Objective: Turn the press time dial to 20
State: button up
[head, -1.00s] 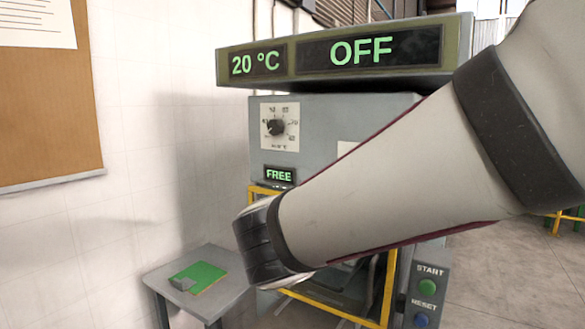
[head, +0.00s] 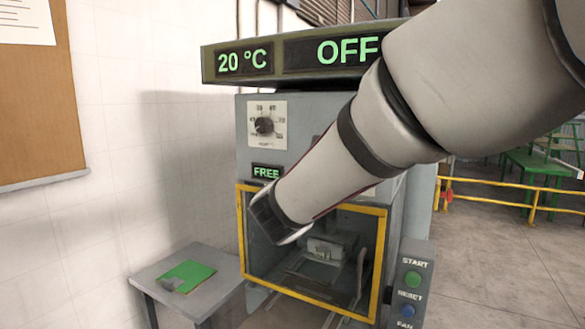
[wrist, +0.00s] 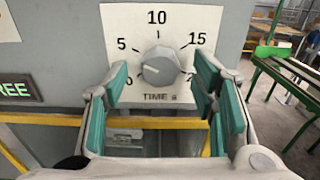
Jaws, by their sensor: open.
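The press time dial (wrist: 161,66) is a grey round knob on a white plate (wrist: 120,25) marked 0, 5, 10, 15 and a partly hidden number at lower right. Its pale pointer line appears to face left and slightly down, between 0 and 5. In the wrist view my gripper (wrist: 163,78) is open, with one teal-padded finger to the left of the knob and one to the right. The fingers appear apart from the knob. In the head view my arm hides this dial and the fingers.
The press (head: 245,150) has another dial (head: 263,126), a FREE display (head: 266,172) and an OFF display (head: 335,52). A yellow-framed guard (head: 378,262) sits below, with a START button (head: 412,279) to its right. A small table (head: 215,290) holds a green piece (head: 187,274).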

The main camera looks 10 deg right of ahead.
jog(key=shift+x, duration=1.05)
jog(key=c, duration=1.1)
jog(key=shift+c, duration=0.2)
